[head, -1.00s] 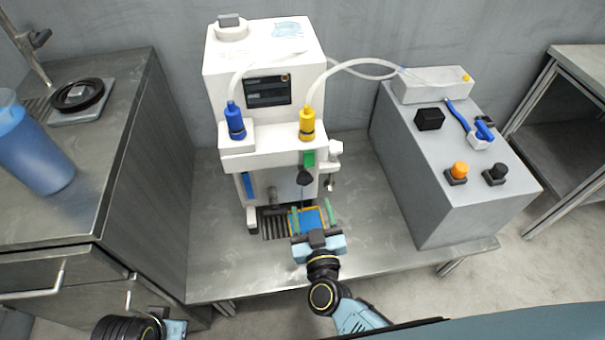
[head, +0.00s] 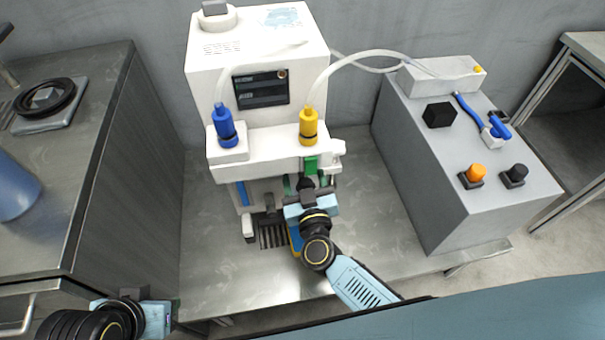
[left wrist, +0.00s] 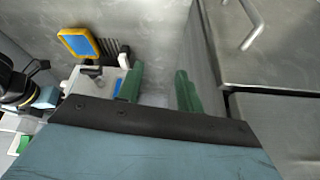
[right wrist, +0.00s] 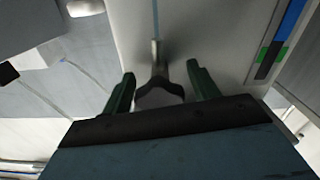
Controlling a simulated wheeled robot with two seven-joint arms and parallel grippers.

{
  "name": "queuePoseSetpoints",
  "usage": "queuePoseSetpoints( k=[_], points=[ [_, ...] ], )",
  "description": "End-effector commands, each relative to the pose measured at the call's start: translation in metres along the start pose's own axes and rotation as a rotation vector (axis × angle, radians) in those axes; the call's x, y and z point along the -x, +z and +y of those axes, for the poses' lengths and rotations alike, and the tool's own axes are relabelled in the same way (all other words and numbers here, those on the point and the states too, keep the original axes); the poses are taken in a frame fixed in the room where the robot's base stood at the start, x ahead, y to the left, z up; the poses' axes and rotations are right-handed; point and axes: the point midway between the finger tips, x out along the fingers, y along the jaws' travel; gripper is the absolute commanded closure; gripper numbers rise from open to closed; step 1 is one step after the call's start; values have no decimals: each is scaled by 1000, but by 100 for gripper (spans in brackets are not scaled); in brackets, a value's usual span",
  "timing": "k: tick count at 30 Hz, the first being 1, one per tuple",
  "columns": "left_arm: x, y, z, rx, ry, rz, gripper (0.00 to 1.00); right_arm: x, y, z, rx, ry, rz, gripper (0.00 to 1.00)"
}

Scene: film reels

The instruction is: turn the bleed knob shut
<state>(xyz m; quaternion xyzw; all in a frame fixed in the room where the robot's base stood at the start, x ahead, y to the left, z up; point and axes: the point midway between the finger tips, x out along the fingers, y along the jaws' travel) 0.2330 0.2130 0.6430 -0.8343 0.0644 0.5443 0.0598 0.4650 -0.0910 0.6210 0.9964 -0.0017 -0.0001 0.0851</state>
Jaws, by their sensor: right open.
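The white machine (head: 258,75) stands on the metal table. A white knob (head: 338,148) sits on its right side; I cannot tell for sure if this is the bleed knob. A dark two-lobed piece (right wrist: 158,92) on a grey stem, with a thin rod or stream beyond it, shows in the right wrist view. My right gripper (head: 306,184) is open below the machine's front ledge. Its green fingers (right wrist: 160,82) stand on either side of the dark piece, with visible gaps. My left gripper (left wrist: 158,82) is open and empty, low at the left.
A blue bottle (head: 225,128) and a yellow bottle (head: 308,126) stand on the ledge, with tubes above. A blue tray with an orange rim (left wrist: 84,45) lies below. A grey box (head: 450,175) with knobs stands right. The front left of the table is clear.

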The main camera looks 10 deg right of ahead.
Motion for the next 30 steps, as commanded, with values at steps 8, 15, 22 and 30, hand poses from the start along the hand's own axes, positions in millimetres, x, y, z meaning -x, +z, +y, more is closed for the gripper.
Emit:
queuePoseSetpoints(
  k=[8,15,22,30],
  points=[
    [0,0,0,0,0,0,64,0,0,0,0,0,0,58],
    [0,0,0,0,0,0,64,0,0,0,0,0,0,85],
    [1,2,0,1,0,-13,64,0,0,0,-27,0,-1,85],
    [1,21,-4,4,-8,-113,64,1,0,0,-168,0,-2,85]
  ],
)
